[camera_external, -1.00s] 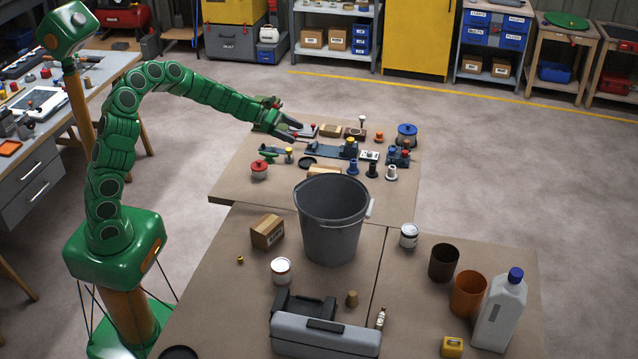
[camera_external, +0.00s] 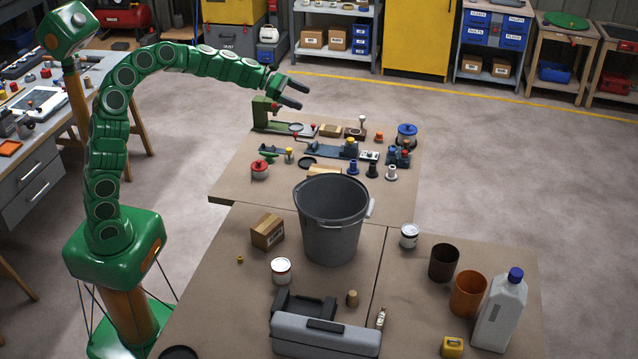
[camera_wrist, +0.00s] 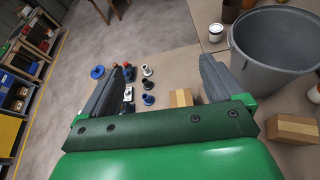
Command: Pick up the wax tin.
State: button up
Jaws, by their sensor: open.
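No label marks the wax tin for certain. Two small white tins could be it: one (camera_external: 281,271) stands left of the grey bucket's foot, the other (camera_external: 409,236) to the bucket's right. In the wrist view one white tin (camera_wrist: 215,32) shows left of the bucket and another (camera_wrist: 314,93) is cut by the right edge. A flat dark round thing (camera_external: 178,353) at the bottom edge is cut off. My gripper (camera_external: 302,96) is open and empty, raised above the back of the far table, away from both tins. Its spread fingers (camera_wrist: 165,62) also show in the wrist view.
The tall grey bucket (camera_external: 332,244) stands mid-table, with a cardboard box (camera_external: 267,232) beside it. A grey toolbox (camera_external: 325,338), an orange cup (camera_external: 468,294) and a white jug (camera_external: 500,315) stand nearer. Small fittings and a blue pot (camera_external: 407,132) crowd the far table.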

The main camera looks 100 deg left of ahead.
jog(key=w+d+r+m+y, duration=0.1)
jog(key=w+d+m+y, duration=0.3)
jog(key=w+d, duration=0.75)
jog(key=w+d+m+g+y, duration=0.2)
jog(key=w+d+m, duration=0.4)
jog(key=d, duration=0.7)
jog(key=m+g+y, duration=0.5)
jog(key=m, duration=0.8)
send_over(281, 268)
jog(key=s+d, duration=0.4)
notch_tip(281, 268, down, 2)
jog(key=shift+n, duration=0.3)
notch_tip(281, 268, down, 31)
jog(key=shift+d+r, duration=0.1)
jog(key=shift+g, duration=0.3)
jog(key=shift+d+f+x, duration=0.1)
jog(key=shift+f+x, duration=0.1)
jog(key=shift+x, duration=1.15)
jog(key=shift+d+f+x, duration=0.15)
jog(key=shift+f+x, duration=0.05)
jog(key=shift+x, duration=1.1)
jog(key=shift+d+f+x, duration=0.1)
jog(key=shift+f+x, duration=0.1)
jog(key=shift+x, duration=1.15)
jog(key=shift+w, duration=0.1)
